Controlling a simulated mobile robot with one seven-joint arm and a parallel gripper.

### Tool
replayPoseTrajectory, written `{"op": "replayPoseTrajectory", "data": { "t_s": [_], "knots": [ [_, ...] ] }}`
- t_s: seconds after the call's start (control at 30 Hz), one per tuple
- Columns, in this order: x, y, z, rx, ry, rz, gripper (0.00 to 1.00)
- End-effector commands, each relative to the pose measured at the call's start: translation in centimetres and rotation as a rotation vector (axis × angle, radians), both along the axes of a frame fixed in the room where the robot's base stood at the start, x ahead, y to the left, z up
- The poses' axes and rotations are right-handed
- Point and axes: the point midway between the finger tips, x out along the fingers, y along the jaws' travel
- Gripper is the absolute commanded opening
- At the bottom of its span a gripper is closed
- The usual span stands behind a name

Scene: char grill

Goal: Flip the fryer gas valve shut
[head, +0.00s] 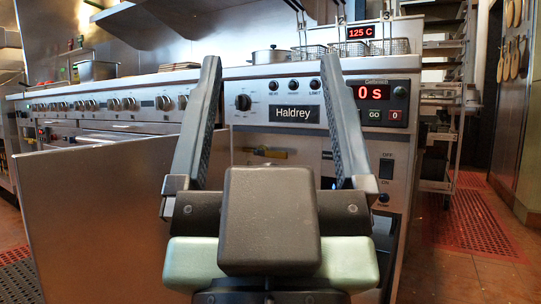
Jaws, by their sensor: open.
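My gripper (271,66) is in the middle of the head view, with its two dark fingers spread wide and nothing between them. It points at the fryer (240,110), a steel unit with a "Haldrey" plate, a black knob and red displays. Between the fingers, below the plate, a small dark piece (262,152) shows on the fryer front; I cannot tell whether it is the gas valve. No valve lever can be made out clearly. My gripper's body hides the lower middle of the fryer front.
A plain steel panel (110,215), seemingly an open door, stands at the left. Behind it runs a range with several knobs (113,104). Fry baskets (353,47) and a pot (270,56) sit on top. An aisle with a red mat (480,222) lies right.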

Motion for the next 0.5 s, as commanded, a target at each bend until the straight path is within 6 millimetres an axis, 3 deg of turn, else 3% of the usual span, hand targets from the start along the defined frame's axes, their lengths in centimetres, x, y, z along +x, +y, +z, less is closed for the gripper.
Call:
{"op": "replayPoseTrajectory", "data": {
  "t_s": [0.03, 0.27, 0.43, 0.5],
  "knots": [
    [0.0, 0.0, 0.3, 0.0, 0.0, 0.0, 0.77],
    [0.0, 0.0, 3.9, 0.001, 0.001, 0.001, 0.35],
    [0.0, 0.0, 9.3, 0.002, 0.0, 0.002, 0.05],
    [0.0, 0.0, 11.8, 0.003, 0.0, 0.003, 0.0]
  ]
}}
